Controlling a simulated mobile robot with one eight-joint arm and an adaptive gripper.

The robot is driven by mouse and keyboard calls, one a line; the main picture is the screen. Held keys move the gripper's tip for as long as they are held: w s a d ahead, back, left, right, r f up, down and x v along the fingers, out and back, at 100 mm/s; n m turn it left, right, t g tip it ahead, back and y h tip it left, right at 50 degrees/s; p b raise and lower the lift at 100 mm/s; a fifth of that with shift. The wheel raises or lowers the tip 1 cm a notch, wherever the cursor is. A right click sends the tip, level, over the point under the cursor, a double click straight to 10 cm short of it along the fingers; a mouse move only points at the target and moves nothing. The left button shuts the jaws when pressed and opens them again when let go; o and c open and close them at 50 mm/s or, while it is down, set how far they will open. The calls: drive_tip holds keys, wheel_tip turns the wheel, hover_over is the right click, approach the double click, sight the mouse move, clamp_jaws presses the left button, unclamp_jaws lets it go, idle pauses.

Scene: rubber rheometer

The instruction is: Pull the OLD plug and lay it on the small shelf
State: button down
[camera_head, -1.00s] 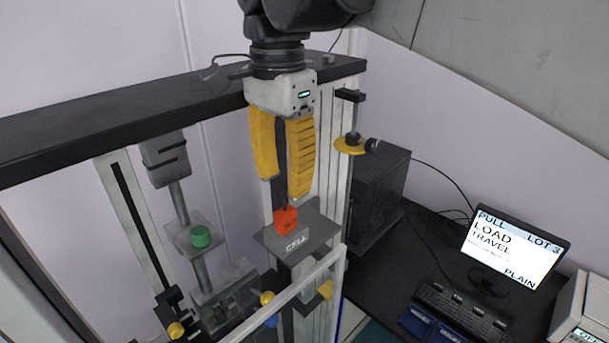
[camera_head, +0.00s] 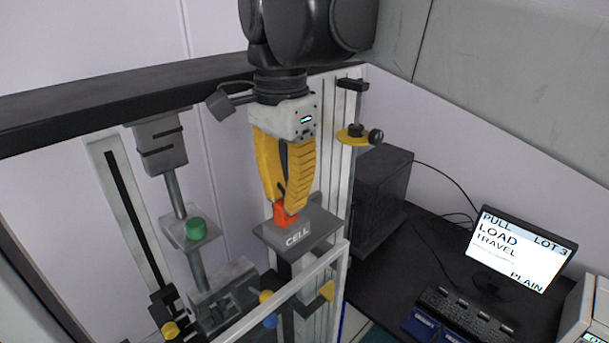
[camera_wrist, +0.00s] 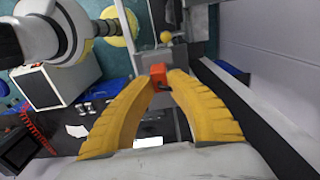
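An orange-red block-shaped plug (camera_head: 284,215) stands on the grey plate marked CELL (camera_head: 272,235); no OLD lettering is readable on it. My gripper (camera_head: 284,204) points down over the plate with its two yellow fingers bowed inward. Their tips are at the plug's sides, and one finger partly hides it in the head view. In the wrist view, the plug (camera_wrist: 158,73) sits between the fingertips (camera_wrist: 160,79), which appear to touch it on both sides. I cannot tell which surface is the small shelf.
A black crossbeam (camera_head: 120,88) runs behind my gripper, and a pale guard rail (camera_head: 290,300) crosses in front. A yellow disc (camera_head: 352,138) is on the right column. A monitor (camera_head: 515,250) and keyboard (camera_head: 460,312) stand on the dark desk at right.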

drive_tip(key=shift+r+p, duration=1.75)
drive_tip(key=shift+r, duration=0.55)
